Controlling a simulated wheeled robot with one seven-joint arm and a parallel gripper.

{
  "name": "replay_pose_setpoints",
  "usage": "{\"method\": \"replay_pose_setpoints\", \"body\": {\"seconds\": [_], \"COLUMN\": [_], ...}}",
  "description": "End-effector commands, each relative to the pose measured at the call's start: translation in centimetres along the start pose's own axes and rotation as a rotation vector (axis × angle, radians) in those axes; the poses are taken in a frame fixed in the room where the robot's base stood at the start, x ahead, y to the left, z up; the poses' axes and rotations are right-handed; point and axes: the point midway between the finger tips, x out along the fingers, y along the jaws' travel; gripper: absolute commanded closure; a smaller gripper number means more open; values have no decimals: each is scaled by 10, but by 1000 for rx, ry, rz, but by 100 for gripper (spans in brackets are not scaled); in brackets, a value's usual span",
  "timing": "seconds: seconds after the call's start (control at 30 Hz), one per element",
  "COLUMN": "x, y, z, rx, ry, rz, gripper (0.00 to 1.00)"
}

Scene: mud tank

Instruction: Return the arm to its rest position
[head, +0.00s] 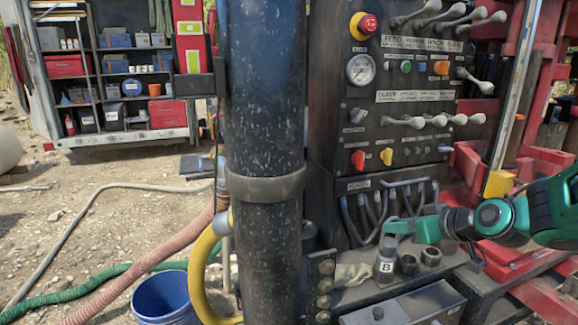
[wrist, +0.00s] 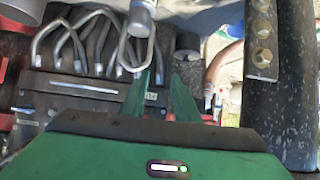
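My green arm reaches in from the right in the head view. My gripper (head: 402,227) is in front of the lower part of the black control panel (head: 390,165), close above a small grey container marked B (head: 386,267). In the wrist view, the two green fingers of my gripper (wrist: 160,95) stand apart with a narrow gap between them. I see nothing clearly held there. Whether the fingertips touch anything is hard to tell.
Bent grey hoses (head: 375,210) stand behind my gripper. A thick black column (head: 264,130) rises left of the panel. Two dark cups (head: 409,264) stand beside the container. A blue bucket (head: 163,300) and hoses lie on the ground at left.

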Motion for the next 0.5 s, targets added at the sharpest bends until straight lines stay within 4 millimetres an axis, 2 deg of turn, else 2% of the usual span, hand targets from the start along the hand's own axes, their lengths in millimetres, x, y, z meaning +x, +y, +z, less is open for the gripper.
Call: {"method": "replay_pose_setpoints", "body": {"seconds": [0.1, 0.27, 0.4, 0.5], "x": [-32, -90, -154, -198], "y": [10, 25, 27, 21], "z": [46, 109, 158, 185], "rx": [71, 236, 433, 581], "ry": [-196, -453, -653, -767], "rz": [49, 152, 263, 338], "gripper": [72, 72, 72, 72]}}
